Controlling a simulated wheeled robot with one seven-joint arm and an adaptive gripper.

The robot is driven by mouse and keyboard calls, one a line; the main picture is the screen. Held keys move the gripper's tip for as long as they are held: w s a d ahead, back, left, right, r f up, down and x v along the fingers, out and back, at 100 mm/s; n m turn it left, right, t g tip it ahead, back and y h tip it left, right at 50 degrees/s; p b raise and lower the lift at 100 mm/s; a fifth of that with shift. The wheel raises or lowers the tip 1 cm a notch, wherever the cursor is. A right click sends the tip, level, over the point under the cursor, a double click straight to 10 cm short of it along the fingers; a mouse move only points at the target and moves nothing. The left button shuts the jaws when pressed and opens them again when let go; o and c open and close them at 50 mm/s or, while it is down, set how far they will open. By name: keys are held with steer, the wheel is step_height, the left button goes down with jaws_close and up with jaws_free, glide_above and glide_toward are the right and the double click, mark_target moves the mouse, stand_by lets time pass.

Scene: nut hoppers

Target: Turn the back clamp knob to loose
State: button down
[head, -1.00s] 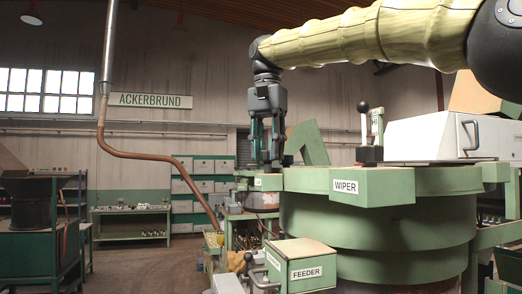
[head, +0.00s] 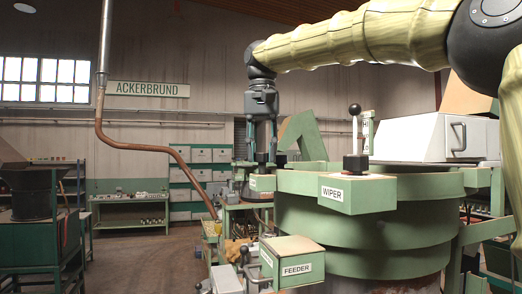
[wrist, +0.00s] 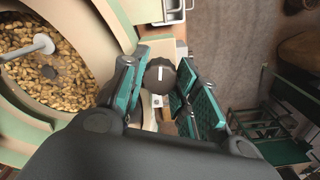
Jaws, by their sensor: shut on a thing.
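The clamp knob (wrist: 160,76) is round and dark with a white line on top. In the wrist view it sits between the fingers of my gripper (wrist: 161,82), at the rim of the round bowl. The white line runs nearly up and down in that picture. My gripper is shut on the knob, with teal-padded fingers on either side. In the head view my gripper (head: 263,150) points straight down over the small green box at the machine's far left side. The knob is mostly hidden there by the fingers, and I cannot read its markings.
The green bowl machine (head: 360,225) has a box labelled WIPER (head: 345,193) with a black-knobbed lever (head: 354,135). A box labelled FEEDER (head: 292,262) is nearer. Nuts (wrist: 45,70) fill the bowl. Open floor (head: 150,265) lies to the left.

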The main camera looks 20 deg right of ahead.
steer(key=c, duration=1.1)
jaws_free()
steer(key=shift+d, duration=0.1)
steer(key=shift+r, duration=0.1)
steer(key=shift+r, duration=3.6)
